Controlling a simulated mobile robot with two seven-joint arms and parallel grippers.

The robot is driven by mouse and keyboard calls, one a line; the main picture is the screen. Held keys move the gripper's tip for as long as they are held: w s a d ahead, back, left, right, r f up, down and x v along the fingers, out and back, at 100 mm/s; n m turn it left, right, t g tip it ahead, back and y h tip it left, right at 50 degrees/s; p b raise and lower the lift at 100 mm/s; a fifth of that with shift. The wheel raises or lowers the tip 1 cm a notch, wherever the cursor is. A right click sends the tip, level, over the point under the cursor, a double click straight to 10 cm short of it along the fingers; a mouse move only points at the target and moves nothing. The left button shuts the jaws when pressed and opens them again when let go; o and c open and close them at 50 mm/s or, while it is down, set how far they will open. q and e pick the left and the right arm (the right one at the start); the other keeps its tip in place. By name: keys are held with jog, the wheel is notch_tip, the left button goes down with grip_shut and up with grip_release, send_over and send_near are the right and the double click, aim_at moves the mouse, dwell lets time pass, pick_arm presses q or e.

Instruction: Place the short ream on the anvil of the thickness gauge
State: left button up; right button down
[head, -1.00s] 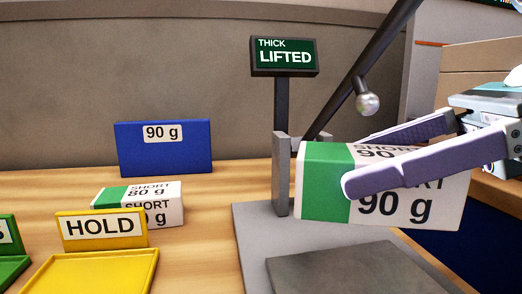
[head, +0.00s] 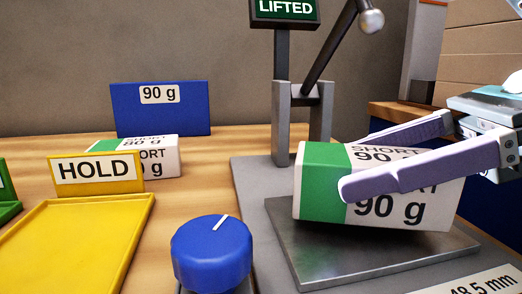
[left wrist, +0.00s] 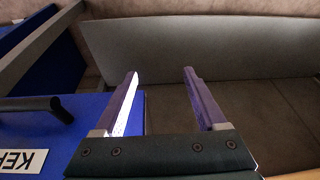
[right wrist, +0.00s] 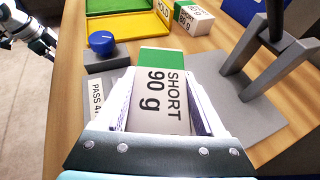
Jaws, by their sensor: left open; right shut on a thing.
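The short ream (head: 400,205), white with a green end and marked SHORT 90 g, is between the fingers of my right gripper (head: 357,166), which is shut on it. It is over the anvil (head: 325,265), a dark metal plate on the thickness gauge, and slightly tilted. Whether its underside touches the plate is unclear. The right wrist view also shows the ream (right wrist: 158,105) between the fingers. The gauge's ball-ended arm (head: 370,22) is raised and its display (head: 285,9) reads LIFTED. My left gripper (left wrist: 160,75) is open and empty, away from the gauge.
A blue knob (head: 212,252) stands left of the anvil. A yellow HOLD tray (head: 75,240) lies further left, with a SHORT 80 g ream (head: 160,158) behind it. A blue 90 g board (head: 160,115) stands at the back. The gauge uprights (head: 320,115) are behind the ream.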

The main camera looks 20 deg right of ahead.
jog(key=shift+f+b, duration=0.6)
jog(key=shift+b, duration=0.05)
grip_release()
